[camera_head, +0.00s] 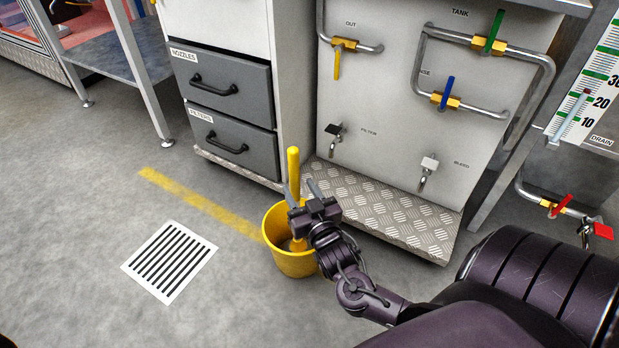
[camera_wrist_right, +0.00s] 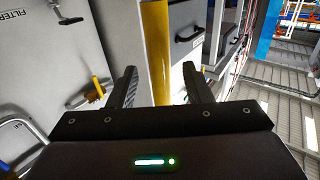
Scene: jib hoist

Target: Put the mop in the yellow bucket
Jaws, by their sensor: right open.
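The mop's yellow handle (camera_head: 293,165) stands nearly upright, its lower part inside the yellow bucket (camera_head: 290,263) on the floor. The mop's head is hidden inside the bucket. My right gripper (camera_head: 303,190) is above the bucket's rim with its fingers apart, at the handle. In the right wrist view the handle (camera_wrist_right: 156,50) shows between the two open fingers of my gripper (camera_wrist_right: 160,80), with gaps on both sides. My left gripper is not in view.
A cabinet with grey drawers (camera_head: 229,92) and a panel with pipes and valves (camera_head: 400,120) stand behind the bucket. A checker-plate ledge (camera_head: 385,212) is close to its right. A white floor grate (camera_head: 170,262) lies left, with open floor around it.

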